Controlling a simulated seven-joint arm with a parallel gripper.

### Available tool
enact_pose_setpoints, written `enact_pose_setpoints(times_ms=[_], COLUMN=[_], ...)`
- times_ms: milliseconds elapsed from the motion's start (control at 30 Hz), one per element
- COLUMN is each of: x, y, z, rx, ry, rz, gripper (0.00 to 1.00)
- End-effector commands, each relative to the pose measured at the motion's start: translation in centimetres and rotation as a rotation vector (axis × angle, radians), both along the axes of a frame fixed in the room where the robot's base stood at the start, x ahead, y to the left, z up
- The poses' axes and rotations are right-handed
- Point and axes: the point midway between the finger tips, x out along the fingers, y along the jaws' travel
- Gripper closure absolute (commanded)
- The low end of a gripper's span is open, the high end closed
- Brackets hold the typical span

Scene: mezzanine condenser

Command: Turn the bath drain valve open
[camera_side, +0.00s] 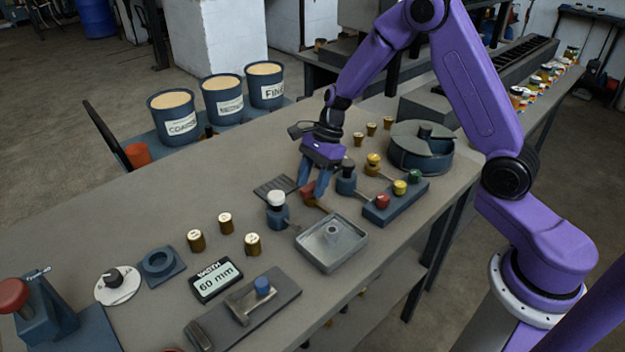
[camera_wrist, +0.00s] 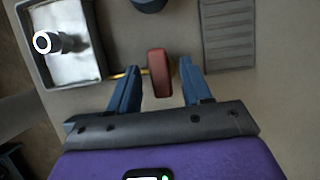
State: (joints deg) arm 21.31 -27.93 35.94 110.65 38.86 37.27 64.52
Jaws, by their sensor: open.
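The drain valve has a red lever handle (camera_wrist: 160,72), which also shows in the side view (camera_side: 307,190), partly hidden by my fingers. A thin brass stem (camera_wrist: 128,73) runs from the handle toward the metal bath tray (camera_side: 347,256). The tray also shows at the upper left of the wrist view (camera_wrist: 97,66), with an upright post in it. My gripper (camera_side: 314,187) is open and points down at the handle. In the wrist view its blue fingers (camera_wrist: 159,80) stand on either side of the handle, with a visible gap on each side.
A block with red, yellow and green buttons (camera_side: 401,204) and a round blue vessel (camera_side: 421,154) are to the right. Brass weights (camera_side: 225,222) stand left.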

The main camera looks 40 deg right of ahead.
Motion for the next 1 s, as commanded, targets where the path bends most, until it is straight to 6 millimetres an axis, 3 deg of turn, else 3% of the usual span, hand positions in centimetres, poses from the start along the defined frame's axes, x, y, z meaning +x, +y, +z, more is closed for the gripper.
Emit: enact_pose_setpoints(times_ms=[167,300,667,1000], x=[0.01,0.01,0.06,0.22], y=[-0.01,-0.02,-0.02,0.06], z=[0.02,0.04,0.07,0.07], rx=[0.000,0.000,0.000,0.001], ry=[0.000,0.000,0.000,0.000], rz=[0.000,0.000,0.032,0.245], gripper=[0.54,1.00,1.00,1.00])
